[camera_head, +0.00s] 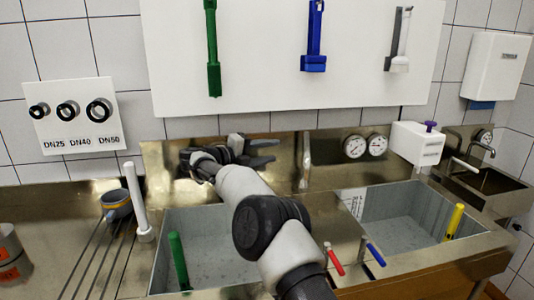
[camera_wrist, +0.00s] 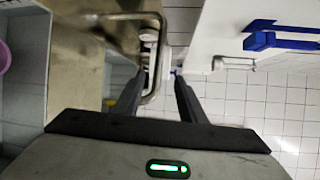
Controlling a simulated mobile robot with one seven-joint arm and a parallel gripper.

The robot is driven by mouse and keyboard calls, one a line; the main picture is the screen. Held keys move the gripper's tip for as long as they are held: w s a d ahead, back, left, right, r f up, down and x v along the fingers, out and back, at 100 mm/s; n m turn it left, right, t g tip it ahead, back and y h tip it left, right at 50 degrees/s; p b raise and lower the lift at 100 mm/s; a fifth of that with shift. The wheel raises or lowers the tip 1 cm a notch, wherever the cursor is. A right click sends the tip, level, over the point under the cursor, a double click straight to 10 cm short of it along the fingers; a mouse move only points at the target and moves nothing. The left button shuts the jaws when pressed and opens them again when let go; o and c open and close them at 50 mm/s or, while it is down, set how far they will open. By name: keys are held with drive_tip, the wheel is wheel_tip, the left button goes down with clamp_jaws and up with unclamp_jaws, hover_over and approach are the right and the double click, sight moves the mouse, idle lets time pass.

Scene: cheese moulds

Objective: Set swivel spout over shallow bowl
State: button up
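My gripper (camera_head: 270,151) reaches to the right along the metal back panel, its two dark fingers apart. In the wrist view the gripper (camera_wrist: 160,76) is open. A bent metal tube (camera_wrist: 157,60), which looks like the swivel spout, comes off the back panel and shows between the fingertips; I cannot tell whether they touch it. In the head view a thin upright metal tube (camera_head: 305,160) right of my fingers may be this spout. A pink-purple rounded thing (camera_wrist: 3,57) is cut off at the wrist view's left edge. It may be the shallow bowl.
Two steel basins are in front, the left one (camera_head: 205,225) partly behind my arm, the right one (camera_head: 405,212) holding a yellow-handled tool (camera_head: 455,221). Red (camera_head: 334,260) and blue (camera_head: 375,255) levers stand between them. Gauges (camera_head: 355,147) and a white box (camera_head: 417,143) are at the back.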

drive_tip(key=shift+d, duration=0.15)
drive_tip(key=c, duration=0.3)
drive_tip(key=w+d+r+t, duration=0.2)
drive_tip(key=d+r, duration=0.1)
drive_tip(key=d, duration=0.1)
drive_tip(key=w+d+r+n+t, duration=0.1)
drive_tip(key=w+d+r+t, duration=0.1)
drive_tip(key=d+r, duration=0.1)
drive_tip(key=w+d+r+t+h+p, duration=0.1)
drive_tip(key=w+d+r+t, duration=0.1)
drive_tip(key=d, duration=0.3)
drive_tip(key=shift+d+r+n, duration=0.3)
drive_tip(key=shift+r+n, duration=0.1)
drive_tip(key=shift+r, duration=0.5)
clamp_jaws()
drive_tip(key=s+d+f+n+t+y+p, duration=0.1)
drive_tip(key=d+n+t+y, duration=0.5)
drive_tip(key=d+n+y, duration=0.45)
drive_tip(key=n+g+y+p, duration=0.2)
drive_tip(key=n+g+y, duration=0.4)
drive_tip(key=y, duration=0.6)
approach(305, 171)
drive_tip(key=s+d+m+g, duration=0.1)
drive_tip(key=s+d, duration=0.2)
drive_tip(key=d, duration=0.5)
drive_tip(key=s+a+x, duration=0.1)
drive_tip(key=a+x, duration=0.1)
drive_tip(key=x, duration=1)
drive_tip(key=shift+a+p, duration=0.25)
drive_tip(key=shift+p, duration=0.1)
